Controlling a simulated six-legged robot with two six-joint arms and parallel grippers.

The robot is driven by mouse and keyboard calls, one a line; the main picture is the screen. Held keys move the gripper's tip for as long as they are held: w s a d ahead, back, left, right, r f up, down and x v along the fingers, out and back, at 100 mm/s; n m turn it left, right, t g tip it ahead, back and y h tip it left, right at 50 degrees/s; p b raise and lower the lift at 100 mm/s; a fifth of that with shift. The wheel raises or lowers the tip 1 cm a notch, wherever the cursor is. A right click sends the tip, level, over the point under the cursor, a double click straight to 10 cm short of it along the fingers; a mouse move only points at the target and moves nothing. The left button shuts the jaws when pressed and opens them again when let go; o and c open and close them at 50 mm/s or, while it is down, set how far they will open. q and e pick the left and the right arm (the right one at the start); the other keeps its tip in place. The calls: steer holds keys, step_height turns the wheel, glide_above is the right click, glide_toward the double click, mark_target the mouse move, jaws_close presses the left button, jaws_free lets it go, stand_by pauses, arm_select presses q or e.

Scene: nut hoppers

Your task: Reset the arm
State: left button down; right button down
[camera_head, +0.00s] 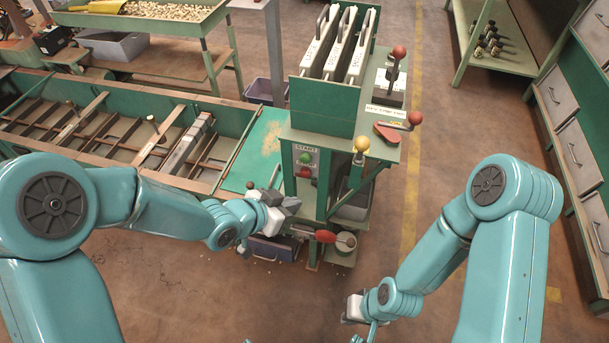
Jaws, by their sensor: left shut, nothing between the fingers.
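My left arm (170,212) comes in from the left and reaches to the middle of the view. Its gripper (290,204) is shut and empty, in front of the green machine's (326,118) lower left side. I cannot tell whether it touches the machine. My right arm (510,240) bends down at the right. Its wrist (400,300) is low near the bottom edge, and the right gripper (352,309) shows only partly there, so its fingers are unclear.
The machine carries a start panel with green and red buttons (304,171), red-knobbed levers (399,52) and a yellow knob (362,144). A long green trough (240,125) stands left. Drawers (578,152) line the right. Floor between machine and drawers is clear.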

stand_by(0.6)
arm_select(q)
steer(key=s+a+f+n+g+y+p, duration=0.2)
steer(key=s+a+f+n+p, duration=0.3)
steer(key=s, duration=0.5)
steer(key=s+a+f+n+g+y+p, duration=0.2)
steer(key=s+a+f+n+g+p, duration=0.2)
steer(key=s, duration=0.6)
steer(key=a+n+p, duration=0.1)
steer(key=n, duration=0.1)
steer(key=shift+s+a+f+n+g, duration=0.25)
steer(key=shift+a+f+n+g, duration=0.05)
steer(key=shift+a+f, duration=0.1)
